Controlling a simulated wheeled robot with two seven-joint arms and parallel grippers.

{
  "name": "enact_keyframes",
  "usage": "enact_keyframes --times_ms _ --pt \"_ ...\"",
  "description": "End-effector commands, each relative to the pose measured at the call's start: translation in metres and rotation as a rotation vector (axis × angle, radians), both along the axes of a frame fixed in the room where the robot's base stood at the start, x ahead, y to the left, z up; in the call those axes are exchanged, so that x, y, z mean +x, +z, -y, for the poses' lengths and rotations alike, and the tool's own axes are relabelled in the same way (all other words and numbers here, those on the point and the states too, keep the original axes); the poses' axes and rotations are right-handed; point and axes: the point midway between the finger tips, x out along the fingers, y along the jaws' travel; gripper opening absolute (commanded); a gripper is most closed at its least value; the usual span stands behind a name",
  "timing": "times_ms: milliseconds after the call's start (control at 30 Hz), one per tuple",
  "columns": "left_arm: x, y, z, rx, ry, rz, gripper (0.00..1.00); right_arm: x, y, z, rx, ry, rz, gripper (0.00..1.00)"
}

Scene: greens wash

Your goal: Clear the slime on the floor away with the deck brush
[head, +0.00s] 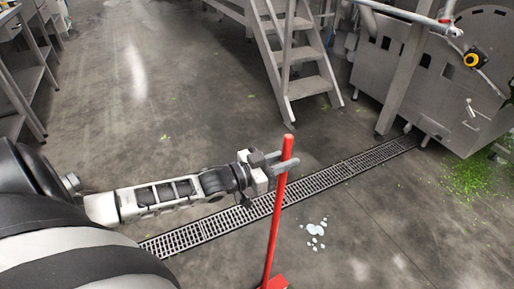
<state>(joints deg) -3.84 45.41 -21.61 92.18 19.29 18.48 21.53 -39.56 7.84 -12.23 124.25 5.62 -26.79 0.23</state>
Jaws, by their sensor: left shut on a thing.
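The deck brush (275,215) is red, with a long handle that stands nearly upright. Its head (276,283) shows only in part at the bottom edge of the head view. My left gripper (279,165) is shut on the handle near its top. A patch of pale, whitish-blue blobs (316,230), which looks like the slime, lies on the floor to the right of the brush, apart from it. My right gripper is not in view.
A floor drain grating (345,173) runs diagonally behind the brush. Metal steps (297,50) stand at the back. A grey machine (440,75) is at the right, with green scraps (468,175) by it. Shelving (22,75) is at the left. The floor between is mostly open.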

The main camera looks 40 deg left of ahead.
Motion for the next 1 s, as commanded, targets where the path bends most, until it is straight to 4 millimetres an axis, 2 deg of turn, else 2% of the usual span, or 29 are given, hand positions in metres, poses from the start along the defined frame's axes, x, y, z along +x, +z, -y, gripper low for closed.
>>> enact_keyframes --times_ms 67,100,233,467,733,1000 --pt "0.001 0.008 -0.003 0.006 0.000 0.006 0.00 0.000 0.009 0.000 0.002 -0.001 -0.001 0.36" --pt "0.002 0.001 -0.003 0.004 0.004 0.001 0.00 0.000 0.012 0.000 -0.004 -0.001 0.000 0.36" --pt "0.002 0.018 -0.002 0.006 -0.001 0.006 0.00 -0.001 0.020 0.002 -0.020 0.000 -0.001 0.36" --pt "0.003 0.039 0.000 0.003 -0.005 0.006 0.00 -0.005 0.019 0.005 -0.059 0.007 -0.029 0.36" --pt "0.004 0.063 0.002 0.002 -0.009 0.006 0.00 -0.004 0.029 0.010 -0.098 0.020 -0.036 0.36" --pt "0.005 0.068 0.003 0.001 -0.010 0.006 0.00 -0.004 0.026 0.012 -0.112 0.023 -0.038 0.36"
